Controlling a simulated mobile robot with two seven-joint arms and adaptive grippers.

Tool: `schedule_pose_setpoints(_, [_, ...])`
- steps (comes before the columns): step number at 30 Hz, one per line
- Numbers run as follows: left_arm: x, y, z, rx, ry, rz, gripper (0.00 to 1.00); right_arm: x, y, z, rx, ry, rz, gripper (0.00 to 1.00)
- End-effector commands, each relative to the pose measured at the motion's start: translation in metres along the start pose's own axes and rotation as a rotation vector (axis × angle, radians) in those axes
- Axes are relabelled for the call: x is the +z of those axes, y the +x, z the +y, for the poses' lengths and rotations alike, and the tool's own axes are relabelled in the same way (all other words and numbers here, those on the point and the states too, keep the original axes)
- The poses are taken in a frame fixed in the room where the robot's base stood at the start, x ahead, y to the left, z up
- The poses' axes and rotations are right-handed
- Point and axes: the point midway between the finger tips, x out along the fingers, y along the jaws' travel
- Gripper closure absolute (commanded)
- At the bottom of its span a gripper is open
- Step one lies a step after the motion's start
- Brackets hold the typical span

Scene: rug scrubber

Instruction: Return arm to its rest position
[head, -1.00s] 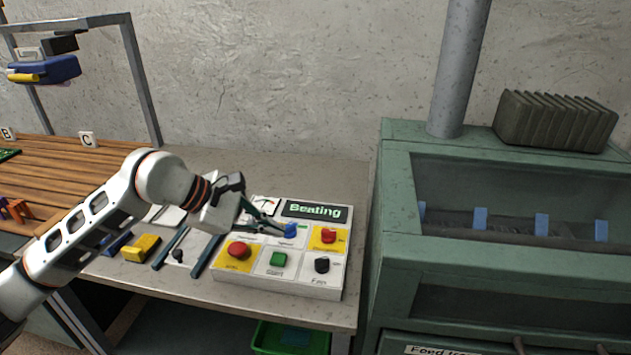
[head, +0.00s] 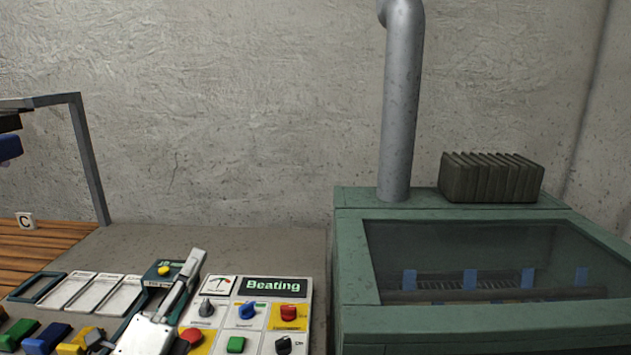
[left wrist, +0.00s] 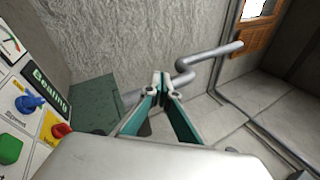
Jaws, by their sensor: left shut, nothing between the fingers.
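My left gripper (head: 182,288) is at the bottom of the head view, by the left edge of the control panel (head: 262,312), apart from the blue knob (head: 247,311). Its pale body covers part of the panel's left side. In the left wrist view the two teal fingers (left wrist: 160,88) meet at their tips with nothing between them. The panel's display (head: 275,285) reads "Beating". Most of my left arm is out of the head view. My right gripper is not in view.
The green machine (head: 480,318) stands right of the panel, with blue pieces behind its window. Flat trays (head: 95,291) and coloured blocks (head: 48,335) lie left of the gripper. The wall is behind.

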Motion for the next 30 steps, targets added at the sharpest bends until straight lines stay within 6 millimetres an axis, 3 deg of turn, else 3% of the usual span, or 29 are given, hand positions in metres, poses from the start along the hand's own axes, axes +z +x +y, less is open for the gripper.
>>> schedule_pose_setpoints(3, [0.033, -0.04, 0.059, 0.225, -0.216, -0.189, 1.0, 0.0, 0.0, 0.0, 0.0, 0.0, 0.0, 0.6])
schedule_pose_setpoints(6, [0.05, -0.086, 0.108, 0.416, -0.371, -0.342, 1.0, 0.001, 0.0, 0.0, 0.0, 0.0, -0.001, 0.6])
schedule_pose_setpoints(9, [0.056, -0.139, 0.15, 0.599, -0.495, -0.481, 1.0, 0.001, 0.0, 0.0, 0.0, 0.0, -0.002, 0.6])
schedule_pose_setpoints(12, [0.054, -0.188, 0.178, 0.75, -0.583, -0.591, 1.0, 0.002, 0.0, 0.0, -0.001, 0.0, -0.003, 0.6])
schedule_pose_setpoints(18, [0.046, -0.258, 0.205, 0.949, -0.673, -0.727, 1.0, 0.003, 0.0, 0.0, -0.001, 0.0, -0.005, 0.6])
schedule_pose_setpoints(30, [0.025, -0.357, 0.219, 1.221, -0.755, -0.896, 1.0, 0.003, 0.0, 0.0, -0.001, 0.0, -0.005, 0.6])
